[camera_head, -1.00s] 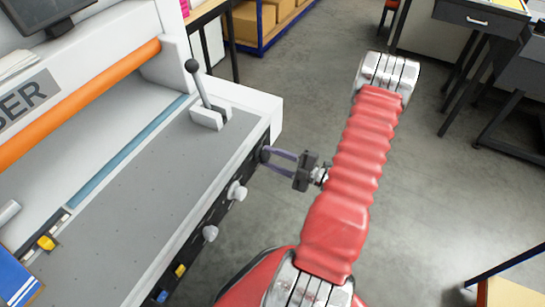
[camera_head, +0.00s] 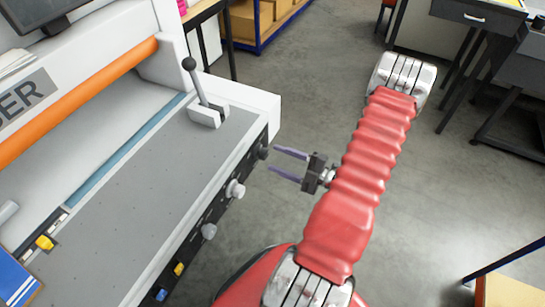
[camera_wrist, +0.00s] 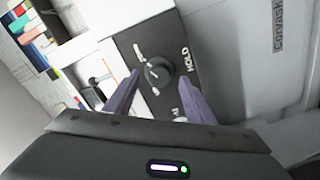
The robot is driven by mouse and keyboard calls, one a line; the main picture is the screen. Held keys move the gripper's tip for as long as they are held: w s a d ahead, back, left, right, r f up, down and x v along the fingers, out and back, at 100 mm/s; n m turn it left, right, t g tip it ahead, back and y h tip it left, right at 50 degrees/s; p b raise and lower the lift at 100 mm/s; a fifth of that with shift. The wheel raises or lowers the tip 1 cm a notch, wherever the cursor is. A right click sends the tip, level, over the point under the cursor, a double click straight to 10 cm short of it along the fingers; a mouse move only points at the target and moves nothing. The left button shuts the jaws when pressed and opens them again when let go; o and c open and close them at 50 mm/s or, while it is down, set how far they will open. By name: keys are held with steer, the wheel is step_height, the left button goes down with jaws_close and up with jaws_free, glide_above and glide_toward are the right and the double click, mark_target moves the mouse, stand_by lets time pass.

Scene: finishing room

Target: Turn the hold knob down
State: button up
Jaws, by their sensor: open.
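The hold knob is the black round knob (camera_head: 263,152) at the far end of the machine's front control strip. In the wrist view the knob (camera_wrist: 158,72) sits on a dark plate, with the word HOLD beside it and white marks around it. A pale pointer line shows on its face; its exact setting is hard to read. My gripper (camera_head: 274,160) is open and empty, a short way off the strip, its purple fingers pointing at the knob. In the wrist view its fingertips (camera_wrist: 158,78) appear on either side of the knob, apart from it.
A white knob (camera_head: 235,189) and a grey knob (camera_head: 209,231) sit along the same strip. A lever (camera_head: 197,84) with a black ball stands on the machine's grey bed (camera_head: 150,180). The floor to the right (camera_head: 455,200) is clear.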

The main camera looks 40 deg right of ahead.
steer(key=v, duration=1)
stand_by(0.6)
